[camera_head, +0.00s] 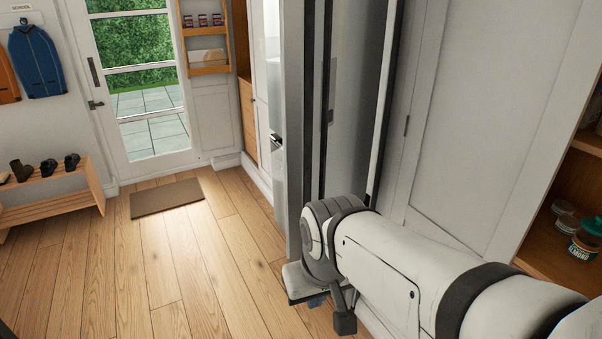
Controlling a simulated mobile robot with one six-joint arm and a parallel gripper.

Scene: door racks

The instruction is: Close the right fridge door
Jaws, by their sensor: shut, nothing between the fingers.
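The tall grey fridge (292,120) stands in the middle of the head view, seen steeply from the side. A grey door panel (352,100), which looks like the right fridge door, stands upright between dark vertical strips. I cannot tell how far it is open. My arm reaches in from the lower right, and its wrist covers the lower part of the panel. My gripper (345,322) hangs below the wrist near the bottom of the fridge. It is shut with nothing held, and partly hidden. I cannot tell whether it touches the door.
A white cabinet door (480,120) is right of the fridge. Open wooden shelves (545,245) with jars are at the far right. The wooden floor (170,260) is clear on the left, up to a brown mat (166,198), a shoe bench (60,195) and a glass door.

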